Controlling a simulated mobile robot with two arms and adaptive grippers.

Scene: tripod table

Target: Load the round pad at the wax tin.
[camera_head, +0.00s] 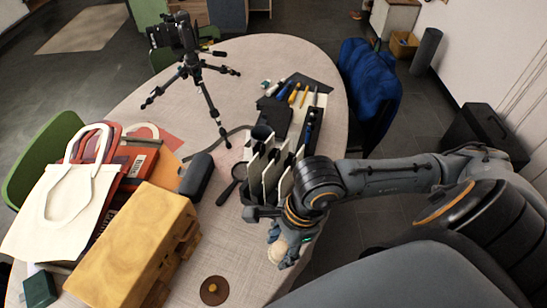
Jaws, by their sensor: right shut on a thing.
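My right gripper (278,236) comes in from the right and is shut on a pale, roundish thing, which looks like the round pad (279,252). The gripper and wrist cover part of it. The wax tin (214,290) looks like a flat brown disc with a small light spot in its middle, on the table near the bottom edge of the view. The held pad is to the right of the tin and a little farther up the picture, apart from it. My left gripper is not in view.
A black tripod (200,75) stands at the back. A magnifier (237,176) and an upright rack (262,168) are behind my gripper. Bare table (240,258) lies around the tin.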

